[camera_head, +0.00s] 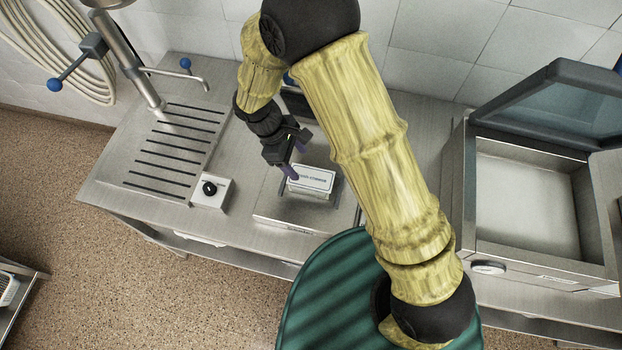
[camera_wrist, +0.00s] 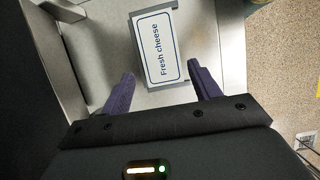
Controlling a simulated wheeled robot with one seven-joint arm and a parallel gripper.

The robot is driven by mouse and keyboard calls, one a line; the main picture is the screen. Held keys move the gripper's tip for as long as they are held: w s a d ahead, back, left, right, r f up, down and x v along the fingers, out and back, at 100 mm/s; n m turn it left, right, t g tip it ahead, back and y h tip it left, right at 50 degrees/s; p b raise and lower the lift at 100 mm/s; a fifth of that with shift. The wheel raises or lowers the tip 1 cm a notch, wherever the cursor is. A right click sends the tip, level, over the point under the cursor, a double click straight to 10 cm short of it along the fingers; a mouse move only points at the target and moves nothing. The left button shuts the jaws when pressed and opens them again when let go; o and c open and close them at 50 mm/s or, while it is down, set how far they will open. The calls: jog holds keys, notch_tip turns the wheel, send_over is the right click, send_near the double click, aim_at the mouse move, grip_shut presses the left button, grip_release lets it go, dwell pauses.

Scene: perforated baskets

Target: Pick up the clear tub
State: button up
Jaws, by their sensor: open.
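The tub (camera_head: 311,180) sits on the steel scale-like plate on the counter, with a white label on top. In the wrist view the tub (camera_wrist: 160,46) shows its label reading "Fresh cheese", lying just beyond the fingertips. My gripper (camera_head: 296,160) is open, with purple fingers, and is at the tub's upper left in the head view. In the wrist view my gripper (camera_wrist: 166,82) has one finger on each side of the tub's near end, with gaps beside it. The tub's sides are mostly hidden from above.
A small white box with a black knob (camera_head: 210,189) stands left of the plate. A slotted drain area (camera_head: 175,150) with a tap lies further left. A steel machine with an open lid (camera_head: 530,200) stands at the right. The wall (camera_head: 440,45) is close behind.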

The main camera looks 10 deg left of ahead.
aim_at(310, 177)
jog(key=shift+p+x, duration=1.25)
jog(key=shift+x, duration=2)
jog(key=shift+p+x, duration=0.9)
jog(key=shift+p, duration=0.15)
jog(key=shift+p+x, duration=0.75)
jog(key=shift+x, duration=0.85)
jog(key=shift+f+b, duration=0.3)
jog(key=shift+b, duration=0.05)
jog(key=c, duration=0.9)
jog(key=shift+r, duration=0.15)
